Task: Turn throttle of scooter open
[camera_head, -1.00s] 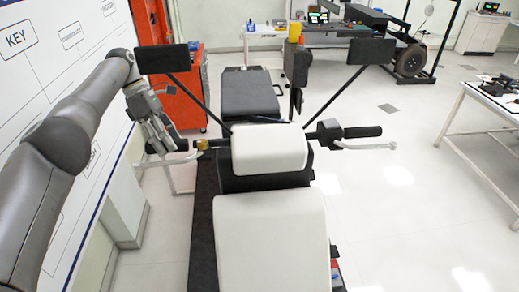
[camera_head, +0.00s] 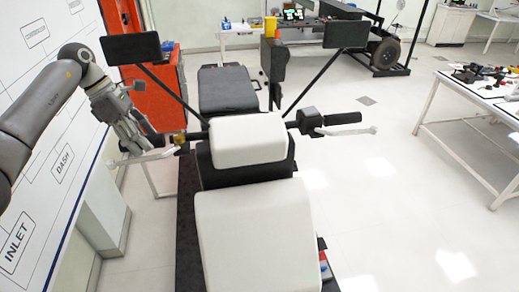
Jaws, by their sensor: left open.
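The scooter's handlebar runs across the middle of the head view. Its right end has a bare black grip (camera_head: 343,118) with a pale lever (camera_head: 352,131) beside it. Its left end has a dark grip (camera_head: 157,140), a brass-coloured collar (camera_head: 180,138) and another pale lever (camera_head: 150,157). My left gripper (camera_head: 138,138) is open at the left grip, with its fingers pointing down beside it. The gripper hides part of this grip, and I cannot tell whether they touch. My right gripper is out of view.
The white front cover (camera_head: 248,139) and larger white panel (camera_head: 257,235) fill the centre. Mirrors (camera_head: 131,48) and (camera_head: 345,34) stand on thin stalks. Floor to the right is clear up to a white table (camera_head: 470,97).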

